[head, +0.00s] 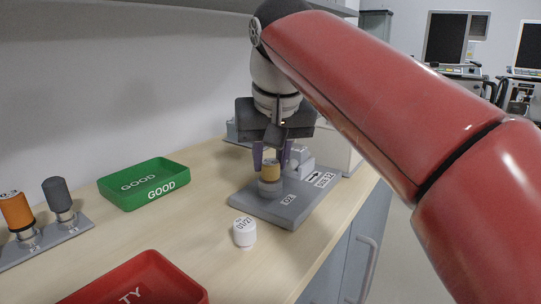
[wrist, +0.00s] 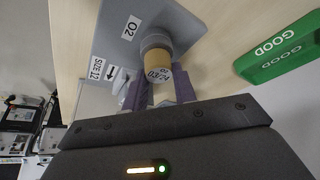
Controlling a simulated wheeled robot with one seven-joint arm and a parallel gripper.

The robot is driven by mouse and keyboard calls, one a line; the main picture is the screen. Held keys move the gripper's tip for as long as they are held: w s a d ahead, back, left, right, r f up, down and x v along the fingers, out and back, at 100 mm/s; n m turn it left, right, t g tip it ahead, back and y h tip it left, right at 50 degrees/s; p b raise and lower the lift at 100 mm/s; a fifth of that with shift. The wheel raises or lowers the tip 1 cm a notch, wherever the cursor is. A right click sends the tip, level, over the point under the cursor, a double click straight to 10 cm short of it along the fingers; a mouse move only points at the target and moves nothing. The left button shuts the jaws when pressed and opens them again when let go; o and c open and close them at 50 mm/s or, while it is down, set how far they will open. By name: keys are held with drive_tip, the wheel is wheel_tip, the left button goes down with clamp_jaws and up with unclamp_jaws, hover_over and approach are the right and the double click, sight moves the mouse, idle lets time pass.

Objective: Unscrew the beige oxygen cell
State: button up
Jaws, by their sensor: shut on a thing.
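The beige oxygen cell (head: 271,169) stands upright in a grey metal socket (head: 269,187) on the grey plate (head: 290,213) marked O2. In the wrist view the cell (wrist: 158,64) shows a label reading 03/24. My gripper (head: 271,158) comes down from above with its purple fingers on either side of the cell, shut on it. In the wrist view the fingers (wrist: 153,92) reach the cell's labelled end. The thread inside the socket is hidden.
A white cell (head: 244,231) marked 01/27 stands on the bench in front of the plate. A green GOOD tray (head: 178,181) and a red tray (head: 150,262) lie left. A grey rack (head: 52,240) holds an orange cell (head: 16,211) and a dark cell (head: 58,194).

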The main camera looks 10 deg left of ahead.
drive_tip(key=n+y, duration=0.1)
drive_tip(key=n, duration=0.1)
drive_tip(key=n+g, duration=0.1)
drive_tip(key=n, duration=0.2)
drive_tip(key=shift+n+y, duration=0.3)
drive_tip(key=shift+y, duration=0.1)
drive_tip(key=shift+g, duration=0.3)
drive_tip(key=shift+n, duration=0.3)
drive_tip(key=n+g, duration=0.1)
drive_tip(key=n, duration=0.2)
drive_tip(key=shift+n+y, duration=0.3)
drive_tip(key=shift+n, duration=0.1)
drive_tip(key=shift+n+g, duration=0.6)
drive_tip(key=shift+n, duration=0.4)
drive_tip(key=o, duration=0.8)
